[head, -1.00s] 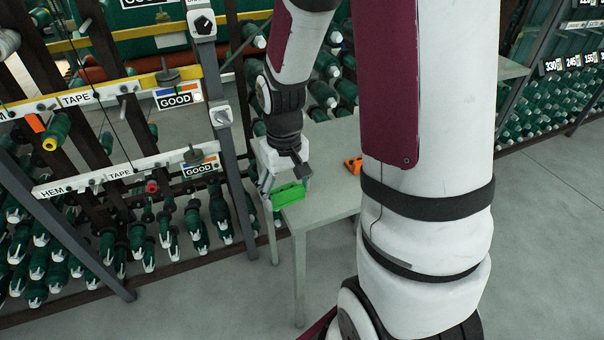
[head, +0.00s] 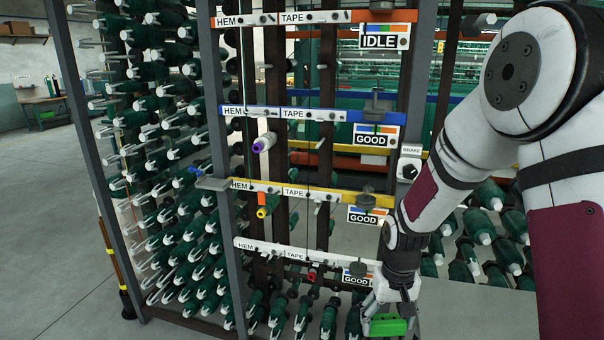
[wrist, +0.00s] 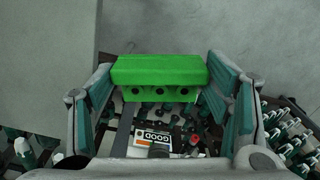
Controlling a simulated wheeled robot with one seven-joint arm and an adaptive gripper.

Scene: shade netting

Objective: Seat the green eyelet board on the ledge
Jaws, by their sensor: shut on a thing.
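The green eyelet board (head: 388,327) is held in my gripper (head: 388,320), low at the lower right of the rack in the head view. In the wrist view the board (wrist: 158,71) lies across between the fingers, with three dark holes along its lower face. My gripper is shut on it. A small grey plate (head: 212,184) juts out at the left post, level with the yellow rail; it may be the ledge, but I cannot tell for sure. It is well up and left of the board, clear of it.
Orange, blue, yellow (head: 330,195) and white (head: 300,252) labelled rails cross the rack. Good and idle signs hang at their right ends. Purple and yellow spools and several green bobbins stick out. A grey surface (wrist: 45,65) lies left in the wrist view. Floor is clear at left.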

